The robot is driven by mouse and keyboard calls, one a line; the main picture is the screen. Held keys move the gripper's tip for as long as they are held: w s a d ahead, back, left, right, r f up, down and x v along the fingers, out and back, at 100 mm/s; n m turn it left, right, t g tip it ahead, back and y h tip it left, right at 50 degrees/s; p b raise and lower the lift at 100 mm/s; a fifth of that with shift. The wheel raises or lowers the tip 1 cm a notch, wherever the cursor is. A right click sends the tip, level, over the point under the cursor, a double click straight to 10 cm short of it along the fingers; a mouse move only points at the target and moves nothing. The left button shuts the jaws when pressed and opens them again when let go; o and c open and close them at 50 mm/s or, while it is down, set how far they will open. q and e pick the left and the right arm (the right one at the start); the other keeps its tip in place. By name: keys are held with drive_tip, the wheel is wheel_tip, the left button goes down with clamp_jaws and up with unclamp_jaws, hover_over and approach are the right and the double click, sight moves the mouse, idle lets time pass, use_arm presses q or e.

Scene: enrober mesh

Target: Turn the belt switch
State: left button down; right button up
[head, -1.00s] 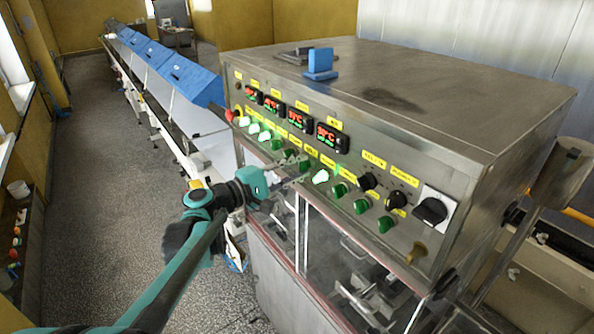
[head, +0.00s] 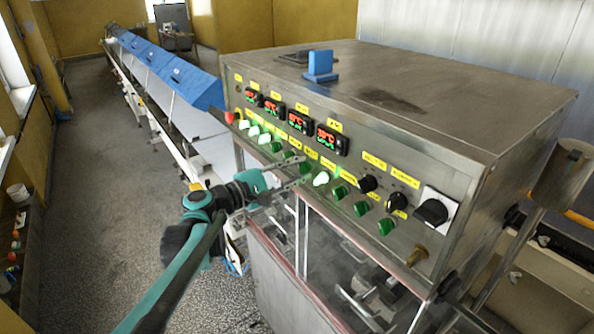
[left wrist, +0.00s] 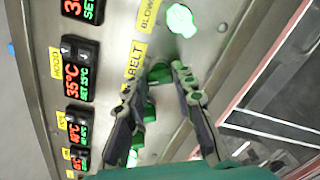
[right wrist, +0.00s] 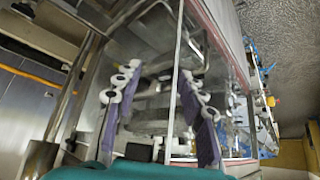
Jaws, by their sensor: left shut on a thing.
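The belt switch (left wrist: 158,74) is a green knob below the yellow BELT label (left wrist: 135,60) on the steel panel. My left gripper (left wrist: 155,72) has one finger on each side of it and is shut on it. In the head view the left gripper (head: 303,181) reaches the panel's switch row from the left, and its fingers partly hide the switches there. The belt switch does not look brightly lit. I cannot tell whether it has turned. My right gripper (right wrist: 155,90) is open and empty, in front of the machine's lower metal frame.
A lit green switch (head: 321,179) sits just right of the left fingers. More green switches, black knobs (head: 397,202) and red-digit displays (head: 332,138) crowd the panel. A blue block (head: 320,63) stands on the machine top. The floor (head: 90,200) at left is clear.

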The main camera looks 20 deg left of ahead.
use_arm(q)
drive_tip(key=c, duration=1.2)
unclamp_jaws()
drive_tip(key=shift+s, duration=0.1)
drive_tip(key=v, duration=1.2)
drive_tip(key=shift+a, duration=0.1)
